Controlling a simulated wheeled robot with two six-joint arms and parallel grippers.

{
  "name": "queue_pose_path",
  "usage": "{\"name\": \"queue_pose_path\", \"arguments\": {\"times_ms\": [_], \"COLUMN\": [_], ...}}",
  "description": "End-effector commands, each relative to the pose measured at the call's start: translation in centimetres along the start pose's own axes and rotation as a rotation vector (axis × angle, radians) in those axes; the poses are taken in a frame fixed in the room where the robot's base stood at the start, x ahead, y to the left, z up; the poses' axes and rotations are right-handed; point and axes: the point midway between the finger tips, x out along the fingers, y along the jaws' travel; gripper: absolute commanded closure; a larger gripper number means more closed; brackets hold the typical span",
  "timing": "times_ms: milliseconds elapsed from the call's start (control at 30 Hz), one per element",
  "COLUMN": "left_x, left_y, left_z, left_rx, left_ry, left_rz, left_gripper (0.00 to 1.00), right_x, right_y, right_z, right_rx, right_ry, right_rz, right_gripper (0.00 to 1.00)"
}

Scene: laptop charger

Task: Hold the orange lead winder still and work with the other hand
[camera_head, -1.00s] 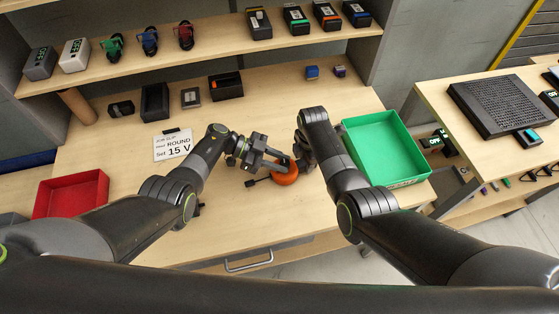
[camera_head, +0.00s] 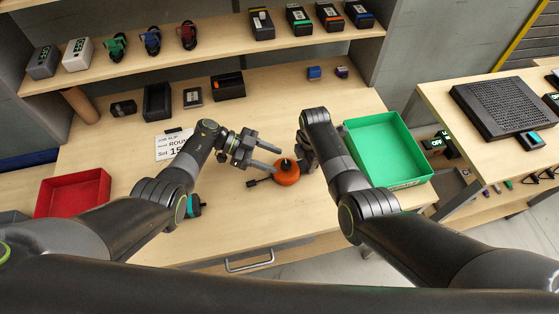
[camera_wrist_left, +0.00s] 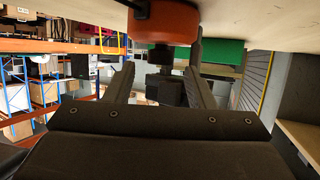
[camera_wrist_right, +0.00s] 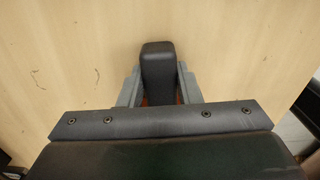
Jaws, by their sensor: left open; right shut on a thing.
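The orange lead winder (camera_head: 286,176) is a round disc on the table, with a dark knob on top. A short black lead with a plug (camera_head: 252,182) lies to its left. My right gripper (camera_head: 306,158) is at the winder's right side. In the right wrist view it is shut on a black block (camera_wrist_right: 158,65), with orange low beside it. My left gripper (camera_head: 277,159) is open and empty just left of and above the winder. In the left wrist view the winder (camera_wrist_left: 165,22) is at the top; I cannot tell what the dark block beneath it belongs to.
A green tray (camera_head: 424,176) stands right of my right arm, and a red tray (camera_head: 45,207) is at far left. A job slip (camera_head: 165,147) lies partly behind my left arm. Small boxes stand at the back. The table's front edge and drawer handle (camera_head: 250,264) are near me.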

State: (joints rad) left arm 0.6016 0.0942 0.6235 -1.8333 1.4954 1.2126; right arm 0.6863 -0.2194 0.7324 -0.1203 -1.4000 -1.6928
Motion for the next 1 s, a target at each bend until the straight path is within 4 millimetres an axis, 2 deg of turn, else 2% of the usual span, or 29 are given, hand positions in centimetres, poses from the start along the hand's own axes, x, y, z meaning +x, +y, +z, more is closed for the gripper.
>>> {"name": "queue_pose_path", "arguments": {"times_ms": [33, 200, 400, 600, 1000], "left_x": [-1.3, -5.0, -7.8, -8.6, -8.0], "left_y": [0.0, 0.0, 0.0, 0.0, 0.3], "left_z": [0.1, 0.2, 0.2, 0.1, 0.5], "left_rx": [0.001, 0.0, -0.002, -0.002, -0.012], "left_ry": [-0.004, -0.005, -0.003, -0.001, -0.011], "left_rz": [-0.003, -0.002, -0.001, 0.0, -0.017], "left_gripper": [0.51, 0.51, 0.51, 0.51, 0.5], "right_x": [0.0, 0.0, 0.0, 0.0, 0.0], "right_y": [0.0, 0.0, 0.0, 0.0, 0.0], "right_z": [0.0, 0.0, 0.0, 0.0, 0.0], "right_rx": [0.0, 0.0, 0.0, 0.0, 0.0], "right_ry": [0.0, 0.0, 0.0, 0.0, -0.001], "right_rz": [0.0, 0.0, 0.0, 0.0, 0.0], "right_gripper": [0.97, 0.97, 0.97, 0.97, 0.97]}}
